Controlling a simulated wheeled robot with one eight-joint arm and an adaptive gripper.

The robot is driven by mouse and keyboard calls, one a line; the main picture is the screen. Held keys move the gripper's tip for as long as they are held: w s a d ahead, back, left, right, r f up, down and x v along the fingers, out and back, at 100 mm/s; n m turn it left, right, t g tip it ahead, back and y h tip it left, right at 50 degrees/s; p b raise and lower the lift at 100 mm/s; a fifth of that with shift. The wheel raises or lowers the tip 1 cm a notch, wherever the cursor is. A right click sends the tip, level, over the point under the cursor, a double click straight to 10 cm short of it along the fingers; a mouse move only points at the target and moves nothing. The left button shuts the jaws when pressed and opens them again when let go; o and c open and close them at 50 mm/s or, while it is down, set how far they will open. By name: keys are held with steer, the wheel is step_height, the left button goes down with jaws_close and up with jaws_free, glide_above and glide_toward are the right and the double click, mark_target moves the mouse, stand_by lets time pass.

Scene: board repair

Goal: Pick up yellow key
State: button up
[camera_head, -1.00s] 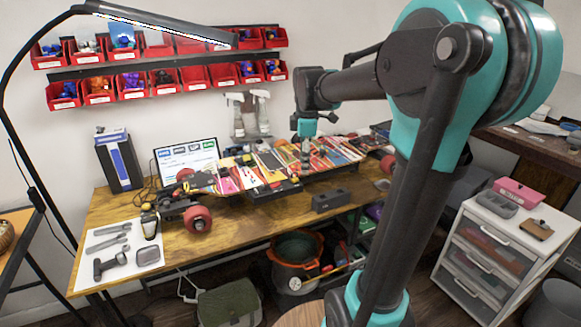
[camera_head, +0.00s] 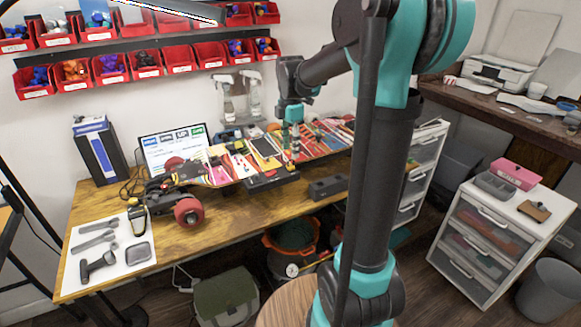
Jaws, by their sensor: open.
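I cannot make out a yellow key for certain; it is too small or hidden at this size. The colourful skateboard deck (camera_head: 222,172) lies across the workbench with red wheels, and a few small yellow spots show on and near it. My gripper (camera_head: 291,152) points down above the right part of the deck. Its fingers are small in the picture, but they look open and empty.
The wooden workbench (camera_head: 235,208) carries a white mat (camera_head: 125,262) with grey tools, a laptop (camera_head: 172,143) and a dark block (camera_head: 328,187). Red bins (camera_head: 145,66) hang on the wall. A drawer cabinet (camera_head: 490,235) stands at the right. An orange-rimmed bucket (camera_head: 290,262) stands under the bench.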

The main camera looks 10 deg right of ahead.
mark_target(291, 159)
steer(key=shift+w+f, duration=0.15)
steer(key=shift+f, duration=1.5)
steer(key=shift+w+f, duration=0.1)
steer(key=shift+f, duration=1.55)
jaws_close()
